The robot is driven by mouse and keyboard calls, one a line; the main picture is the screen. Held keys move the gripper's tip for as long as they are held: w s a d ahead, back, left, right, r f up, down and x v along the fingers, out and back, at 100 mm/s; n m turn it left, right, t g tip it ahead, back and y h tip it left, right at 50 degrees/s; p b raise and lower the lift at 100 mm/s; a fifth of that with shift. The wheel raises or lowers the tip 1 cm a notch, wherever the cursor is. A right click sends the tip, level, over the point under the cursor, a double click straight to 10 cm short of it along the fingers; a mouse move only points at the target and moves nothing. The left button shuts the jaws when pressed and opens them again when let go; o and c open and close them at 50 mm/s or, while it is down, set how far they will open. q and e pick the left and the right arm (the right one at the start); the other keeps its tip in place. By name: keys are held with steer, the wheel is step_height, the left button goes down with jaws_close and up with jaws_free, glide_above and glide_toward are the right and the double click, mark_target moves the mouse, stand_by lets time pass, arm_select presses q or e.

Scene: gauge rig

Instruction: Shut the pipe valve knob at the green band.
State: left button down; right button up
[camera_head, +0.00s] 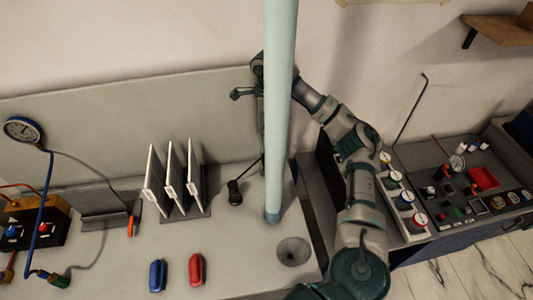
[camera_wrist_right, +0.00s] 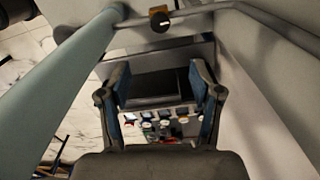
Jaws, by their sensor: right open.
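A dark round knob (camera_wrist_right: 160,22) with a pale mark sits on a thin grey pipe (camera_wrist_right: 205,9) near the top of the right wrist view, with an orange-yellow piece (camera_wrist_right: 158,9) against it. I cannot make out a green band. My right gripper (camera_wrist_right: 160,72) is open and empty, with the knob beyond its fingertips and apart from them. In the head view the right gripper (camera_head: 246,92) is partly behind a thick pale blue post (camera_head: 280,110), which hides part of the wrist. The knob cannot be made out there. My left gripper is not in view.
The pale blue post also stands close by in the wrist view (camera_wrist_right: 70,85). White upright plates (camera_head: 172,180), a blue object (camera_head: 157,275) and a red object (camera_head: 196,270) are on the bench. A gauge (camera_head: 22,130) is left; a control panel (camera_head: 460,190) is right.

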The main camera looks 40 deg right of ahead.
steer(key=b, duration=0.3)
glide_above(267, 156)
steer(key=f, duration=0.8)
steer(key=shift+w+f, duration=0.2)
steer(key=shift+f, duration=0.2)
step_height(267, 156, down, 7)
steer(key=shift+d+r+p, duration=0.1)
steer(key=shift+p, duration=0.55)
steer(key=shift+f, duration=0.4)
steer(key=c, duration=1.1)
